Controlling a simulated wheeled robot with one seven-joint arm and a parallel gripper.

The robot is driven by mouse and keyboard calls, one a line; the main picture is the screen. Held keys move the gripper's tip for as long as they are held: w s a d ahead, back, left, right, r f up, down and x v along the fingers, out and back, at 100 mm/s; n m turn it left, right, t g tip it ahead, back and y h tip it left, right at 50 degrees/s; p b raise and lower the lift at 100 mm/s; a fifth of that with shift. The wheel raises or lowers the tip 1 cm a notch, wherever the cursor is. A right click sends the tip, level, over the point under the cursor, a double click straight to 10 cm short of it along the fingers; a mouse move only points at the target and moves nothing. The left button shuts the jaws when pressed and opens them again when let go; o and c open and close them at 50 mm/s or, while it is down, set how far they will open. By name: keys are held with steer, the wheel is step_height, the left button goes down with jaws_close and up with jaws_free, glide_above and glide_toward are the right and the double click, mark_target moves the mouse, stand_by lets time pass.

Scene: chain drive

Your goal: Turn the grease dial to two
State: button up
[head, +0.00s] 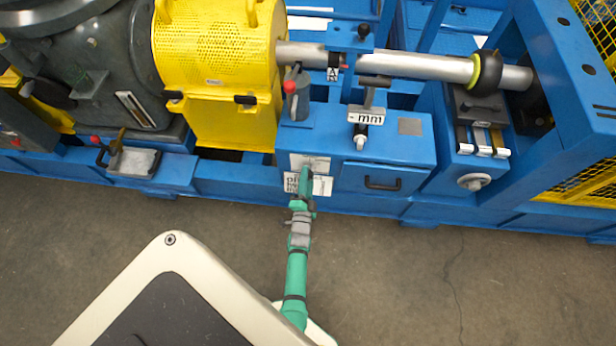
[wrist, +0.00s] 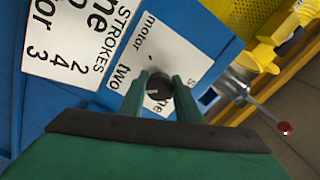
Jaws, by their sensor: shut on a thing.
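The grease dial (wrist: 160,86) is a small dark round knob on a white label plate (wrist: 173,42) in the wrist view. Words including "motor" and "two" are printed around it, with "two" to its left. A short pale mark shows on the knob's left part, roughly on the side of "two"; its exact setting is hard to read. My gripper (wrist: 160,92) is shut on the knob, one green finger on each side. In the head view my gripper (head: 305,178) is at the front face of the blue machine, and it hides the knob there.
A second white card (wrist: 78,40) with "STROKES" and numbers is beside the dial plate. A drawer handle (head: 382,184) is to the right in the head view. A red-tipped lever (wrist: 284,128) is at the right in the wrist view. The floor in front is clear.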

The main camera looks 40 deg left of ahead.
steer(key=shift+w+d, duration=0.1)
steer(key=shift+d, duration=0.05)
steer(key=o, duration=1.1)
steer(key=shift+c, duration=0.2)
steer(key=v, duration=1)
steer(key=shift+s, duration=0.4)
steer(key=shift+d, duration=0.1)
